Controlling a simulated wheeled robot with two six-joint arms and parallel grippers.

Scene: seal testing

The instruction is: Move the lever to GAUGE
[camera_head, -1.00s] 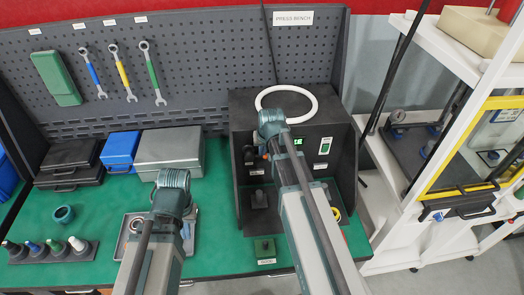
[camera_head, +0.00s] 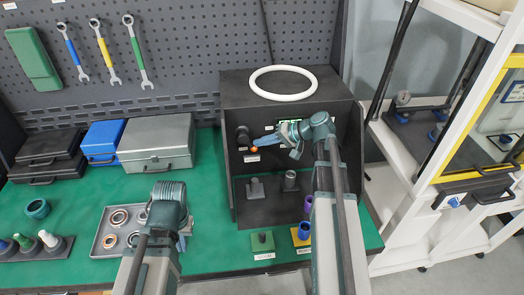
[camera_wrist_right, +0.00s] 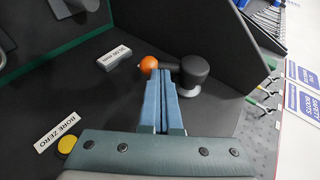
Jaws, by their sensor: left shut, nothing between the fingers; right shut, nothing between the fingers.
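The lever is a dark round hub (camera_head: 242,134) with an orange ball (camera_head: 253,149) on its arm, on the inner back wall of the black test box (camera_head: 246,100). In the right wrist view the hub (camera_wrist_right: 194,72) lies right of the orange ball (camera_wrist_right: 148,64), joined by a short dark arm. My right gripper (camera_head: 272,141) is shut and empty inside the box. Its fingertips (camera_wrist_right: 165,73) are right beside the ball, on its hub side; contact is unclear. My left gripper (camera_head: 184,238) is shut over the green table, fingertips largely hidden.
A yellow button (camera_wrist_right: 67,144) sits beside a BORE ZERO label (camera_wrist_right: 57,133). A white ring (camera_head: 283,96) lies on the box. Dark posts (camera_head: 256,188) stand inside it. A tray of rings (camera_head: 108,240) is left of my left arm. White shelving (camera_head: 400,160) stands right.

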